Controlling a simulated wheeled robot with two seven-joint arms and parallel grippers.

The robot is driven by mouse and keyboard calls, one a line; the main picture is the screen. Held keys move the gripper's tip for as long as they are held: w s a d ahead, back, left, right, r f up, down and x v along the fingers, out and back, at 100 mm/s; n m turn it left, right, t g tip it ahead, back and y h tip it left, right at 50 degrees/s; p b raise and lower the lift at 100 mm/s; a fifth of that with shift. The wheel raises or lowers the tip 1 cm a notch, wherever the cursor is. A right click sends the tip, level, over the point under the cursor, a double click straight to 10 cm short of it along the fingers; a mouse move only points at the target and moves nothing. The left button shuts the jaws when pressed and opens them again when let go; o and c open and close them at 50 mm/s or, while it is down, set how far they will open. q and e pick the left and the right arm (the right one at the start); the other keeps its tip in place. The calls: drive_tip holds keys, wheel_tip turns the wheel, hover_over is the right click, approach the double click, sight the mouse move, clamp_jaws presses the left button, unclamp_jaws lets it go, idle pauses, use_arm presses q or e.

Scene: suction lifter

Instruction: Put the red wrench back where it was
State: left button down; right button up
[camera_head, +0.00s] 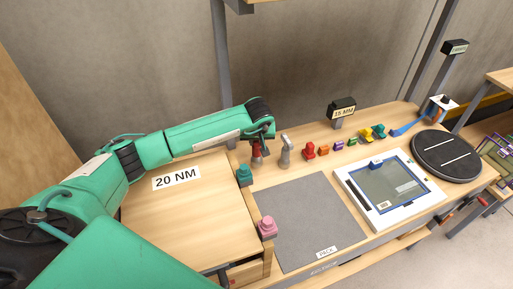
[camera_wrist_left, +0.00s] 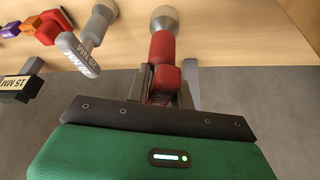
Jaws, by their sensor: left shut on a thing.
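The red wrench (camera_wrist_left: 163,48) stands out from between my left gripper's fingers (camera_wrist_left: 167,78) in the left wrist view, with a grey round end at the wood surface. In the head view the red wrench (camera_head: 257,154) shows just below my left gripper (camera_head: 259,138), at the back of the bench. My left gripper is shut on its red part. Whether its grey end touches the wood I cannot tell. A grey wrench (camera_head: 286,151) stands right beside it and also shows in the left wrist view (camera_wrist_left: 96,28). My right gripper is not in view.
A row of small coloured pieces (camera_head: 309,151) runs right along the bench back, past a "15 MM" sign (camera_head: 342,109). A teal piece (camera_head: 244,175) and a pink piece (camera_head: 267,227) stand near the "20 NM" panel (camera_head: 176,179). The grey mat (camera_head: 312,216) is clear.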

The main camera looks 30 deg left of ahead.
sight(257, 156)
use_arm(q)
drive_tip(key=shift+f, duration=0.8)
wheel_tip(257, 156, down, 3)
drive_tip(key=shift+f+p, duration=0.2)
drive_tip(key=shift+p, duration=0.65)
drive_tip(key=shift+f, duration=0.35)
drive_tip(key=shift+f, duration=0.2)
drive_tip(key=c, duration=1.2)
unclamp_jaws()
drive_tip(key=shift+r, duration=0.25)
